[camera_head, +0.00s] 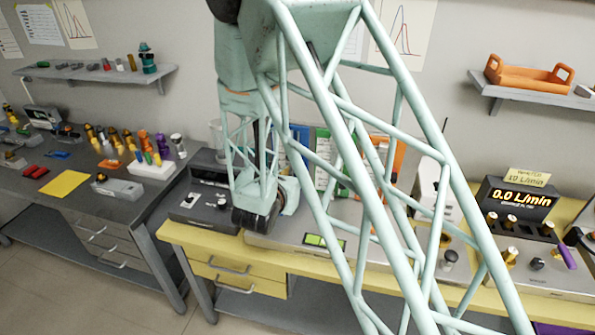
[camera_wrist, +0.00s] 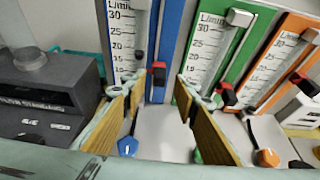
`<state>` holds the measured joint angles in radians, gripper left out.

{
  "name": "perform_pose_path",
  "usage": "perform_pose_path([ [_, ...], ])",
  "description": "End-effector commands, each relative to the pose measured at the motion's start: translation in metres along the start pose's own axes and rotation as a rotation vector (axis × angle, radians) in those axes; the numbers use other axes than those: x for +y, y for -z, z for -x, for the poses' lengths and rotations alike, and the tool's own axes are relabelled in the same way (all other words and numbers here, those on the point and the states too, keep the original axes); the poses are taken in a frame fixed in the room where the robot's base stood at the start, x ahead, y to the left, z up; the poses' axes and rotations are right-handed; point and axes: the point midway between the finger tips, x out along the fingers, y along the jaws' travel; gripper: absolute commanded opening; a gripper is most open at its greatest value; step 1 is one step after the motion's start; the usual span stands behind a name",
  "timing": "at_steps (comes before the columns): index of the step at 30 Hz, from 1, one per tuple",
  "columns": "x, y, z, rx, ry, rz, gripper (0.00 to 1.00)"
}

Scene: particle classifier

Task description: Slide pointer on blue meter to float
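The blue meter (camera_wrist: 171,45) stands upright ahead of my gripper, with a white L/min scale (camera_wrist: 122,45). Its red-and-black pointer (camera_wrist: 158,74) sits on the right edge, low beside the scale. A small dark piece in the tube (camera_wrist: 138,55), perhaps the float, appears slightly higher than the pointer. My gripper (camera_wrist: 160,86) is open, its two tan-padded fingers spread left and right of the pointer in the picture. Whether either finger touches it cannot be told. In the head view my gripper (camera_head: 258,212) is low over the bench, and my arm hides much of the meters.
A green meter (camera_wrist: 238,55) and an orange meter (camera_wrist: 270,85) stand close on the right. A dark grey device (camera_wrist: 45,85) stands on the left. A blue knob (camera_wrist: 128,146), a green knob (camera_wrist: 197,156) and an orange knob (camera_wrist: 267,158) sit low in front.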

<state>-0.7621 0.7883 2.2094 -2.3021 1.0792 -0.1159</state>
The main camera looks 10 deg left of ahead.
Motion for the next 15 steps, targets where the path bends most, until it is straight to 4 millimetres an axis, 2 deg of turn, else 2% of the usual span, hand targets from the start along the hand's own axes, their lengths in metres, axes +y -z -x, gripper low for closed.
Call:
perform_pose_path([
  [6,0.000,0.000,-0.028,0.000,0.000,-0.001,0.27],
  [15,0.000,-0.001,-0.049,-0.001,0.001,0.000,0.27],
])
